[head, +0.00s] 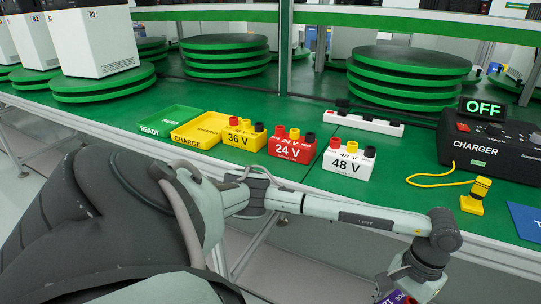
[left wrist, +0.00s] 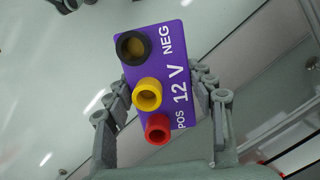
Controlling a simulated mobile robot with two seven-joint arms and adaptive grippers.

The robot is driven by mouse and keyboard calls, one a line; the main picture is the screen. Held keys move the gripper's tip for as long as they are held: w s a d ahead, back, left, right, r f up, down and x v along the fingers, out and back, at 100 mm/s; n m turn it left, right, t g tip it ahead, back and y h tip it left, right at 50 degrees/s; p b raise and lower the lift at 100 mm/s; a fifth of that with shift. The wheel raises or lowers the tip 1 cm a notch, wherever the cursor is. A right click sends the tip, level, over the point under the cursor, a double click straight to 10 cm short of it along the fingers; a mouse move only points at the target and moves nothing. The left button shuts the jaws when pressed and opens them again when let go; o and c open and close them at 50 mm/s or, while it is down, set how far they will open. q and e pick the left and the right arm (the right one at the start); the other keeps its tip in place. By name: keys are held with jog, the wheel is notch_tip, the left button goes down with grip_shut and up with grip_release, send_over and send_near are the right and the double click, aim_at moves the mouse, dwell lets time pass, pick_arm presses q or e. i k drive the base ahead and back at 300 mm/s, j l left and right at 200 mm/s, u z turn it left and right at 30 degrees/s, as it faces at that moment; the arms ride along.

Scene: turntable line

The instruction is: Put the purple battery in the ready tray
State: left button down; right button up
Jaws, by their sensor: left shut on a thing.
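The purple battery (left wrist: 175,60) is labelled 12 V, with black, yellow and red terminals. In the left wrist view it is between the fingers of my left gripper (left wrist: 163,88), which is shut on it. In the head view the battery (head: 391,298) shows only partly at the bottom edge, held in front of the table and below its top. The green ready tray (head: 168,122) lies on the table at the left, far from this gripper, and its visible inside is empty. My right gripper is not in view.
A yellow charge tray (head: 198,130) stands right beside the ready tray. To its right are yellow 36 V (head: 243,135), red 24 V (head: 292,147) and white 48 V (head: 347,162) batteries. The charger (head: 490,145) reads OFF, with a yellow plug (head: 475,197) in front.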

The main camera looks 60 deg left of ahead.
aim_at(171, 123)
jog(key=k+j, duration=0.15)
jog(key=j, duration=0.15)
jog(key=k+j+u, duration=0.15)
jog(key=k+j, duration=0.15)
jog(key=j, duration=0.35)
jog(key=k+j+u, duration=0.15)
jog(key=j, duration=0.15)
jog(key=k+j, duration=0.15)
jog(key=j, duration=0.2)
